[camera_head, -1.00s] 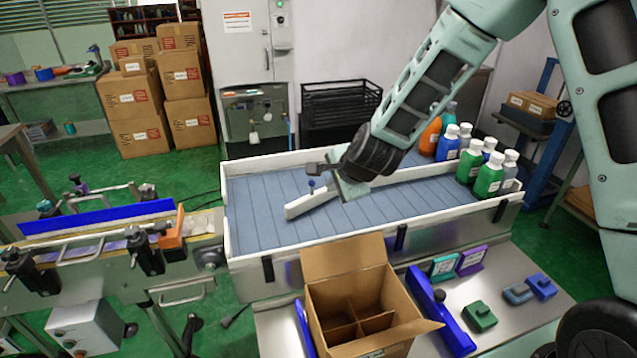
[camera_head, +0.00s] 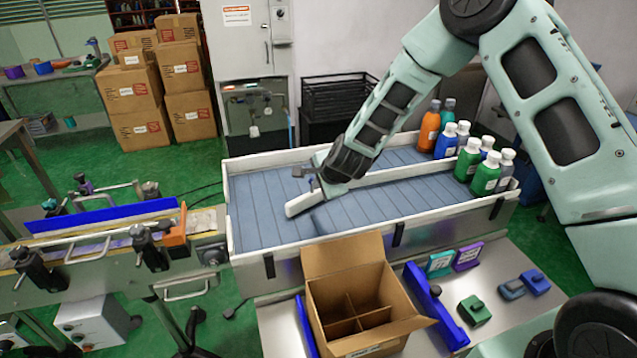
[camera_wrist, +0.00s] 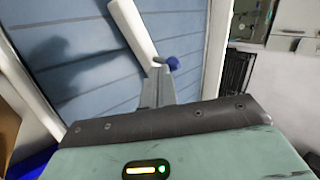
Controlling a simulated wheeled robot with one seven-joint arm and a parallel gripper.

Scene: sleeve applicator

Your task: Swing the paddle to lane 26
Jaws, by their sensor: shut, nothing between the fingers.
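The paddle (camera_head: 300,204) is a white bar lying at an angle on the blue-grey slatted bed (camera_head: 262,215). Its left end is free, and my arm hides its right part in the head view. In the wrist view the paddle (camera_wrist: 132,30) runs from the top toward my fingers. A blue knob (camera_wrist: 172,64) shows just beyond my fingertips. My gripper (camera_head: 316,186) is low over the bed at the paddle. In the wrist view my gripper (camera_wrist: 160,72) is shut and empty, its tips close against the knob; I cannot tell if they touch. No lane numbers are readable.
Several bottles (camera_head: 488,172) stand at the bed's right end. A white rail (camera_head: 420,172) runs from there toward the paddle. White walls (camera_head: 350,233) edge the bed. An open divided carton (camera_head: 345,290) stands in front. The bed's left part is clear.

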